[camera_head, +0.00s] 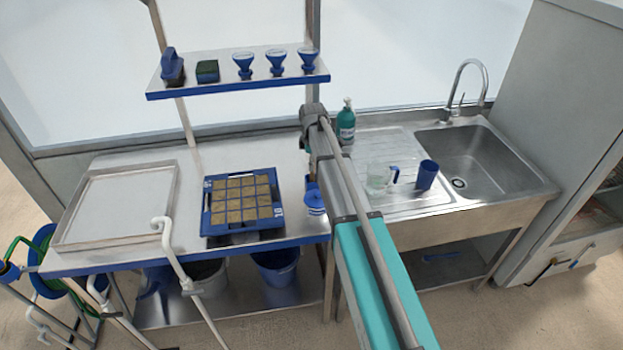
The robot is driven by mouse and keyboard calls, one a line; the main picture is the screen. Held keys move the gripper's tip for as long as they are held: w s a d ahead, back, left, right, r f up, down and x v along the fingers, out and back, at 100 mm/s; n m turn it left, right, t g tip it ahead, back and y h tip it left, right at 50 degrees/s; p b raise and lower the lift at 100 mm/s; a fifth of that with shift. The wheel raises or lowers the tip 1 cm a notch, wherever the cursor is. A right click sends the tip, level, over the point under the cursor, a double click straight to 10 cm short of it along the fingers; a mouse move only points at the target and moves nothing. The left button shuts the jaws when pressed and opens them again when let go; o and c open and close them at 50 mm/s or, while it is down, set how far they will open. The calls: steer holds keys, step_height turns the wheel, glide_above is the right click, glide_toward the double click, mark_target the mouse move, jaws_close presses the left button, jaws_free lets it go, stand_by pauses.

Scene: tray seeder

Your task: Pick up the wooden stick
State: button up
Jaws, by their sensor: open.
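I cannot make out a wooden stick anywhere in the head view. My arm reaches from the bottom right up over the front of the bench and covers part of the worktop. Its far end is a grey wrist joint near the bottle. My gripper's fingers do not show; they seem hidden behind my arm. A small blue container with a white band (315,203) stands on the worktop just left of my arm, partly covered by it. I cannot see whether it holds anything.
A blue tray of brown plugs (208,222) and a shallow metal tray (68,244) lie on the left worktop. A teal bottle (346,124), clear jug (377,180) and blue cup (427,175) stand by the sink (500,165). A shelf (235,86) hangs above.

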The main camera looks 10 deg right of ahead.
stand_by(0.5)
jaws_close()
